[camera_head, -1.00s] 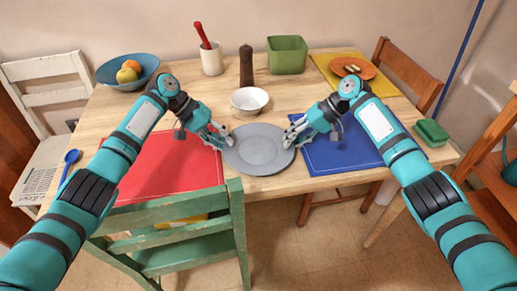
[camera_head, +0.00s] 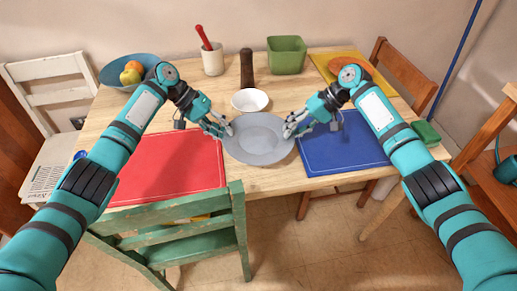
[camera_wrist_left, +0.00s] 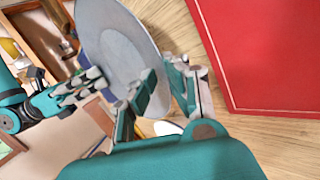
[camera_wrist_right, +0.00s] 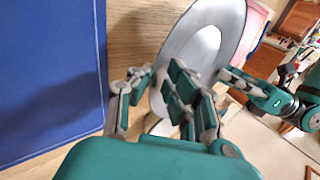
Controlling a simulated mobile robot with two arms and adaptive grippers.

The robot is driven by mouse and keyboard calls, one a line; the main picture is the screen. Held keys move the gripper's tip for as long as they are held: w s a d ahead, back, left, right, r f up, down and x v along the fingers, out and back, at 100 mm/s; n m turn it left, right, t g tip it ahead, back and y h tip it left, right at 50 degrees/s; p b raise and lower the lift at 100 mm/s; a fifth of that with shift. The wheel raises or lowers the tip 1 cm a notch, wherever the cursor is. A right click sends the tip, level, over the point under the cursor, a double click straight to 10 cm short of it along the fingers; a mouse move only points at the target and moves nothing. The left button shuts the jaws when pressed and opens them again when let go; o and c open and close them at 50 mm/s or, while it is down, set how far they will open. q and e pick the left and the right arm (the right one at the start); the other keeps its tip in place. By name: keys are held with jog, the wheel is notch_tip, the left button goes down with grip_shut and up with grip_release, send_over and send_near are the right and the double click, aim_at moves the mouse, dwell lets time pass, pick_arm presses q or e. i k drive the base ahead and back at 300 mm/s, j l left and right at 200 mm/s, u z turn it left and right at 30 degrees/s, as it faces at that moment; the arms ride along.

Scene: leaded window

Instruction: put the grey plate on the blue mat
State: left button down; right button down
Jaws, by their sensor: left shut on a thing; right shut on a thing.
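The grey plate (camera_head: 260,140) is held level between my two grippers, seemingly just above the wooden table, between the red mat and the blue mat (camera_head: 345,148). My left gripper (camera_head: 222,128) is shut on the plate's left rim; my right gripper (camera_head: 293,126) is shut on its right rim. The plate also shows in the left wrist view (camera_wrist_left: 115,45) and the right wrist view (camera_wrist_right: 200,48). The blue mat lies bare to the right of the plate, partly hidden by my right arm; it fills the left of the right wrist view (camera_wrist_right: 45,75).
A white bowl (camera_head: 250,100) stands just behind the plate, with a dark pepper mill (camera_head: 246,68) and green container (camera_head: 286,55) further back. The red mat (camera_head: 170,168) lies left. A green box (camera_head: 426,133) sits beyond the blue mat. A green chair (camera_head: 185,240) stands in front.

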aim_at(351, 136)
jog(key=i+l, duration=0.1)
jog(key=l, duration=0.3)
jog(key=l+z, duration=0.1)
jog(key=l, duration=0.3)
jog(key=i+l, duration=0.15)
jog(key=l, duration=0.25)
jog(key=z, duration=0.05)
